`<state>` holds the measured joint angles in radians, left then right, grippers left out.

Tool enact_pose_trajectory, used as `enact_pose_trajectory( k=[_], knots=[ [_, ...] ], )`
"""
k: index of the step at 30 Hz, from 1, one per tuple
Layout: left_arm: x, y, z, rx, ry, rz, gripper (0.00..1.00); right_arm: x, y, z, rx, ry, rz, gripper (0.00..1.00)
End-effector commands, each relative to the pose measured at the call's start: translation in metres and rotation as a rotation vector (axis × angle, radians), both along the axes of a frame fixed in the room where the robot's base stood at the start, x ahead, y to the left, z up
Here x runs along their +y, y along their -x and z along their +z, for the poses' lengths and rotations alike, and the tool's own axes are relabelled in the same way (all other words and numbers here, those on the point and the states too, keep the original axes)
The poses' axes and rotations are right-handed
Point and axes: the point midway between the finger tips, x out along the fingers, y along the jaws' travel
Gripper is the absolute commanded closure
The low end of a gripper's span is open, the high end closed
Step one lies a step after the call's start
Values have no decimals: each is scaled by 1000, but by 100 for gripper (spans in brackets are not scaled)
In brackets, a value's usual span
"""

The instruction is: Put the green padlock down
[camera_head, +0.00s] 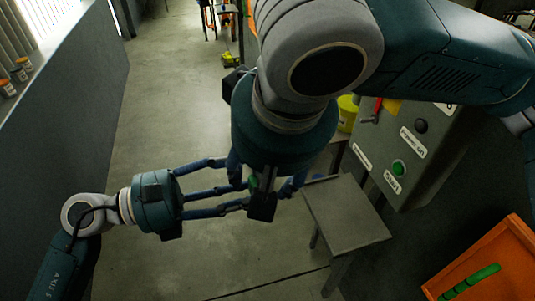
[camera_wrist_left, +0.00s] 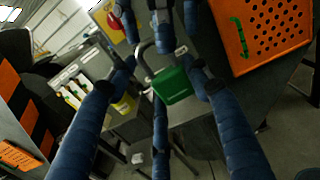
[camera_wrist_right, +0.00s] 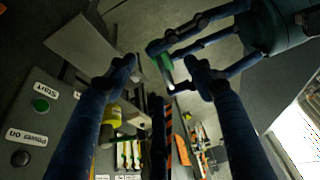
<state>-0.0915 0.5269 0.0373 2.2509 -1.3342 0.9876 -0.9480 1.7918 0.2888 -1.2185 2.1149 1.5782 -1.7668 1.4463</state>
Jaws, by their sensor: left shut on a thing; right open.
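The green padlock (camera_wrist_left: 173,86) with a grey shackle is held in the air by my left gripper (camera_wrist_left: 162,72), whose fingers are shut on its body. It also shows in the right wrist view (camera_wrist_right: 166,66), with the shackle towards my right gripper. In the head view my left gripper (camera_head: 243,193) reaches in from the left, and only a bit of the padlock (camera_head: 253,182) shows between the fingers. My right gripper (camera_wrist_right: 163,68) is open, with its fingers on both sides of the padlock's area. I cannot tell whether they touch it.
A grey control box (camera_head: 410,150) with a green start button and a red-handled switch stands at the right. A small grey table (camera_head: 345,212) is below it. A yellow bucket (camera_head: 347,113) is behind. Floor at left is clear.

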Motion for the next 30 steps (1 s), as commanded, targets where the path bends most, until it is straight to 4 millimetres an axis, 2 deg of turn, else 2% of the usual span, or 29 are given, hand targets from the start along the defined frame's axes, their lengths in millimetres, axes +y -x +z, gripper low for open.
enact_pose_trajectory(
  k=[3, 10, 15, 23, 26, 30],
  knots=[
    [0, 0, 0, 0, 1, 0, 79, 3, -8, -22, 3, 1, 1, 47],
    [0, 0, 0, 0, 1, 0, 79, 8, -20, -52, 1, 0, -1, 47],
    [0, 0, 0, 0, 1, 0, 79, 10, -24, -60, 0, -2, -1, 47],
    [0, 0, 0, 0, 1, 0, 79, 10, -24, -61, -1, -2, -1, 47],
    [0, 0, 0, 0, 1, 0, 79, 10, -24, -61, -1, -2, -1, 63],
    [0, 0, 0, 0, 1, 0, 79, 10, -24, -61, 0, -2, 1, 91]
  ],
)
